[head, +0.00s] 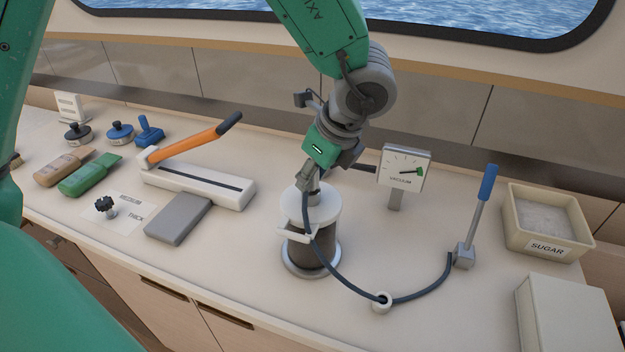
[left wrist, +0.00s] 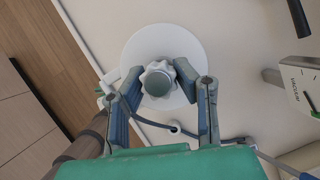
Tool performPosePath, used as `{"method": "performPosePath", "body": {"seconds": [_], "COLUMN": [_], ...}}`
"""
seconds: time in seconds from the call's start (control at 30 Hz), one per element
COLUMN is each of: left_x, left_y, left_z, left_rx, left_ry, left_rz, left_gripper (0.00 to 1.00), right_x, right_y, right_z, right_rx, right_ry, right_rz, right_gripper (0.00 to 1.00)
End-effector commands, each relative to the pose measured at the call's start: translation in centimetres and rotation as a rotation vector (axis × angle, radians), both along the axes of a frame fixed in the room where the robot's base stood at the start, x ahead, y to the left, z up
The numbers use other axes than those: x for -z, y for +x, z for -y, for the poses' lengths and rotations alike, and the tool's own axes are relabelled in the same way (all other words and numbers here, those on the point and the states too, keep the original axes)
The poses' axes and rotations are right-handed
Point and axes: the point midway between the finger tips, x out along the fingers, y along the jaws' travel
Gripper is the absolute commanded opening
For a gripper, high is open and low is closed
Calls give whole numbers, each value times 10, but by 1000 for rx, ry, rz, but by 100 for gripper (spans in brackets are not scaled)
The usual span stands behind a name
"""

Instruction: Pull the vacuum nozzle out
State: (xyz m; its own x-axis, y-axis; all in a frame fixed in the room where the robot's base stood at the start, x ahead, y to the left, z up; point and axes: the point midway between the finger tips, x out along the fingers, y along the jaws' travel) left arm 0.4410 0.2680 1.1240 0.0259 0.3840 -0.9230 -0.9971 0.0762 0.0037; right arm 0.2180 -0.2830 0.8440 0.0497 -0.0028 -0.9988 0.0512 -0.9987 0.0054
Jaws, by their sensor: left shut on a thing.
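A dark canister (head: 305,252) with a white round lid (head: 293,205) stands on a metal base on the counter. The vacuum nozzle sits at the middle of the lid, seen in the left wrist view as a grey round top (left wrist: 157,83) above a white fluted collar. My left gripper (head: 314,187) points down over the lid, shut on the nozzle; its fingers are on both sides in the left wrist view (left wrist: 158,72). My right gripper is not in view.
A vacuum gauge (head: 404,168) stands behind right of the canister. A sugar bin (head: 547,222) and pale box (head: 568,318) are at the right. A sealer with an orange handle (head: 185,145), a grey block (head: 178,218) and a black knob (head: 105,206) are left. The front counter is clear.

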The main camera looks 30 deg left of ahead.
Motion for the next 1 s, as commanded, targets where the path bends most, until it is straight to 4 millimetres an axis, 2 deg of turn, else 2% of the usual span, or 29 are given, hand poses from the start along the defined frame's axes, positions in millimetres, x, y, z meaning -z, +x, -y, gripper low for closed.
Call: {"method": "performPosePath", "body": {"seconds": [0.67,1.0], "left_x": [-11,-28], "left_y": [2,1], "left_z": [-1,0], "left_rx": [0,1], "left_ry": [2,1], "left_rz": [6,5], "left_gripper": [0,0], "right_x": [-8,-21], "right_y": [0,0], "right_z": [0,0], "right_rx": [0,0], "right_ry": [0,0], "right_rz": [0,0], "right_gripper": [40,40]}}
